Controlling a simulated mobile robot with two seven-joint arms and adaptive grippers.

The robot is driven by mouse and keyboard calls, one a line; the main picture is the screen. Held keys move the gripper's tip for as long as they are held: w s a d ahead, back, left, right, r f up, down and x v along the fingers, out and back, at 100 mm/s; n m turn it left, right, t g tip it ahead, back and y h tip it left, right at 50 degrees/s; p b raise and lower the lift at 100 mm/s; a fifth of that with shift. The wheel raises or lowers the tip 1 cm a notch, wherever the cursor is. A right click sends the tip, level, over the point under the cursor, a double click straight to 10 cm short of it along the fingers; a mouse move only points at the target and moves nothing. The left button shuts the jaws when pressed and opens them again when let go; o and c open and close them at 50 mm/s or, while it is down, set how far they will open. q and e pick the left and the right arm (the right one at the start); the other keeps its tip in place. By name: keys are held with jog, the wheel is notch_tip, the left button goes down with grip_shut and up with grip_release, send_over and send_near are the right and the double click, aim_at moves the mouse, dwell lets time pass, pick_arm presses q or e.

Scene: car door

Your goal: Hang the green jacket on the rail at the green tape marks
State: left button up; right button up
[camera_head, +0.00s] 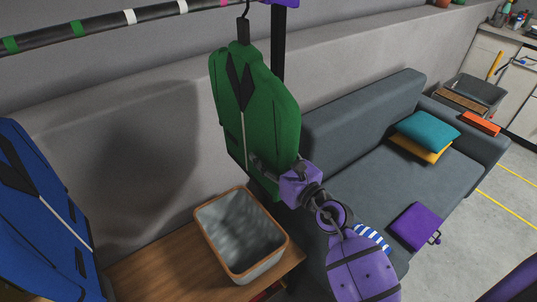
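The green jacket (262,105) hangs upright in the middle, on a hanger whose dark hook (245,9) is at the right part of the rail. I cannot tell whether the hook bears on the rail or is only in front of it. The dark rail (105,21) crosses the top left. Two green tape marks (77,27) are on its left part, well left of the jacket. My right gripper (257,163) is at the jacket's lower front, its grey fingers against the cloth. Whether they are closed on it is unclear. My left gripper is not in view.
White and pink marks lie on the rail between the green tape and the hook. A blue jacket (38,215) is at the left. A wood-rimmed bin (287,247) stands on a wooden bench (150,268) below. A grey sofa (365,165) with cushions fills the right.

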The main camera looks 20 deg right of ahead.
jog(key=shift+s+f, duration=0.1)
jog(key=shift+s+d, duration=0.15)
jog(key=shift+s, duration=0.15)
jog(key=v, duration=1.1)
jog(key=s+d+f+m+g+h, duration=0.1)
jog(key=s+d+f+m+h, duration=0.2)
jog(key=m, duration=0.5)
jog(key=s+f+m+h, duration=0.1)
jog(key=s+f+m, duration=0.2)
jog(key=f+m, duration=0.4)
jog(key=s+d+f+m+g+h, duration=0.1)
jog(key=s+d+f+m+h, duration=0.2)
jog(key=m, duration=0.6)
jog(key=s+a+f+m+g, duration=0.3)
jog(key=s+f+m, duration=0.4)
jog(key=s+f, duration=0.1)
jog(key=s+a+f+m+g+y+p, duration=0.1)
jog(key=s+a+f+m+g, duration=0.2)
jog(key=s+f+m, duration=0.4)
jog(key=shift+s+a+f+m, duration=0.4)
jog(key=shift+s+m, duration=0.4)
jog(key=shift+s, duration=0.15)
